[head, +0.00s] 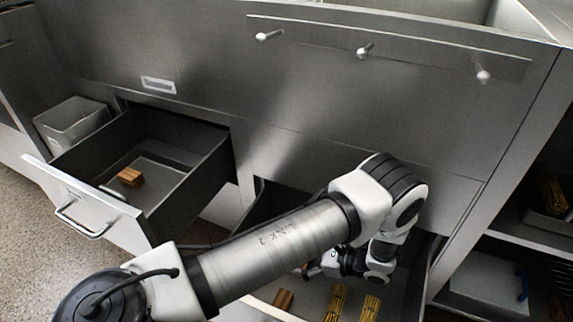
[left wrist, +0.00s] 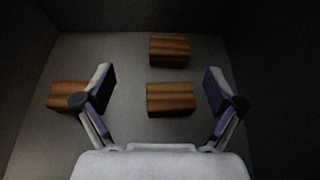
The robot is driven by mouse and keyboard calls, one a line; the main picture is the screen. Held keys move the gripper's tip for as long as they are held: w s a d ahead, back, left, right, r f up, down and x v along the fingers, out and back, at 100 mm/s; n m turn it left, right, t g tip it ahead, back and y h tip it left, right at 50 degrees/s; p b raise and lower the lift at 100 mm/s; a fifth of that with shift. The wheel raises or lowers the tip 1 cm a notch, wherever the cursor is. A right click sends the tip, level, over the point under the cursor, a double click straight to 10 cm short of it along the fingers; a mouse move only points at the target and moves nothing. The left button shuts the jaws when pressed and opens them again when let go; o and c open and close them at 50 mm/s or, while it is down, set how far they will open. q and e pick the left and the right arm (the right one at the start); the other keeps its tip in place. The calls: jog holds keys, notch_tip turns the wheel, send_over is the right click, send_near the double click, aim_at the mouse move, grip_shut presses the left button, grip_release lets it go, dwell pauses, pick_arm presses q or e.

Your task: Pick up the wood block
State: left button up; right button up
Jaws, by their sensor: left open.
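In the left wrist view, my left gripper (left wrist: 159,84) is open, its two fingers spread wide and pointing down into a dark drawer. A brown striped wood block (left wrist: 171,99) lies on the drawer floor between the fingers, apart from both. A second wood block (left wrist: 169,51) lies farther up, and a third (left wrist: 69,95) lies at the left, partly behind the left finger. In the head view, my left arm reaches into the lower middle drawer, where one wood block (head: 283,299) shows; my arm hides much of the rest. My right gripper is not in view.
The lower middle drawer also holds yellow bundles (head: 369,308). Another open drawer (head: 205,172) at the left holds small wood blocks (head: 130,177). A grey bin (head: 70,122) stands behind it. Shelves are at the right. Drawer walls close in around my left gripper.

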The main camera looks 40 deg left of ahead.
pick_arm(q)
jog(key=shift+w+d+f, duration=0.1)
jog(key=shift+w+f, duration=0.2)
jog(key=shift+f, duration=0.2)
jog(key=shift+w+f, duration=0.25)
jog(key=shift+f, duration=0.2)
jog(key=shift+a+b, duration=0.25)
jog(key=shift+b, duration=0.1)
jog(key=b+x, duration=0.3)
jog(key=x, duration=0.3)
jog(key=shift+w+a+f, duration=0.1)
jog(key=shift+a+f, duration=0.15)
jog(key=shift+a, duration=0.2)
jog(key=shift+r, duration=0.1)
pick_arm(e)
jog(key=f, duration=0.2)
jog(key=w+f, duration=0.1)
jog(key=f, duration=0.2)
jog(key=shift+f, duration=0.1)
pick_arm(q)
jog(key=c, duration=1.2)
